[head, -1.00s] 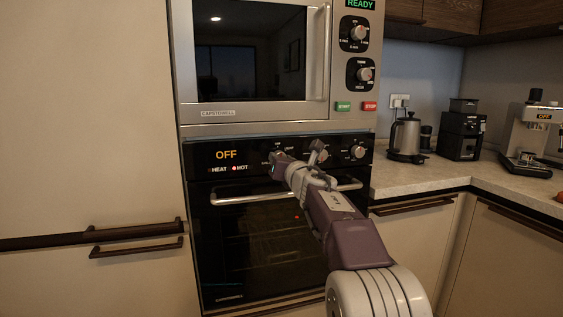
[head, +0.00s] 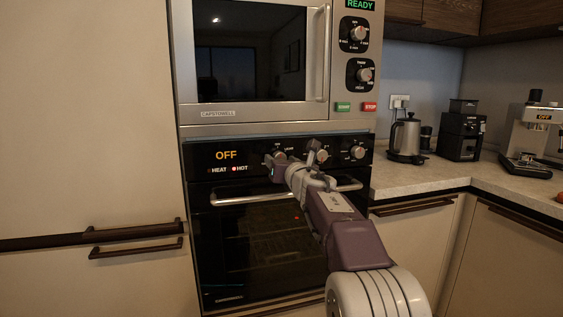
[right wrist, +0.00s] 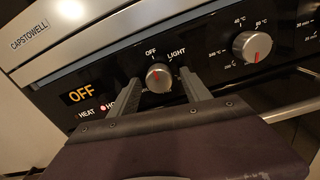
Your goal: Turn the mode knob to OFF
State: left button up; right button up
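The oven's mode knob (right wrist: 159,77) is a round silver knob with a red mark, on the black control panel. Its red mark points up, roughly at the printed OFF, with LIGHT printed to the right. The knob also shows in the head view (head: 279,155), partly behind my gripper. My right gripper (right wrist: 160,82) is open, with one finger to the left and one to the right of the knob. Gaps show between knob and fingers in the right wrist view. The oven display (head: 226,155) reads OFF, and the HOT light is lit. My left gripper is not in view.
A temperature knob (right wrist: 252,46) sits to the right of the mode knob, and a third knob (head: 357,153) farther right. The oven handle (head: 230,199) runs below the panel. A microwave (head: 250,60) is above. A counter with kettle (head: 407,138) is at the right.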

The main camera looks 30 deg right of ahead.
jog(key=shift+r, duration=0.1)
jog(key=b+v, duration=0.1)
jog(key=v, duration=0.8)
jog(key=shift+s, duration=0.1)
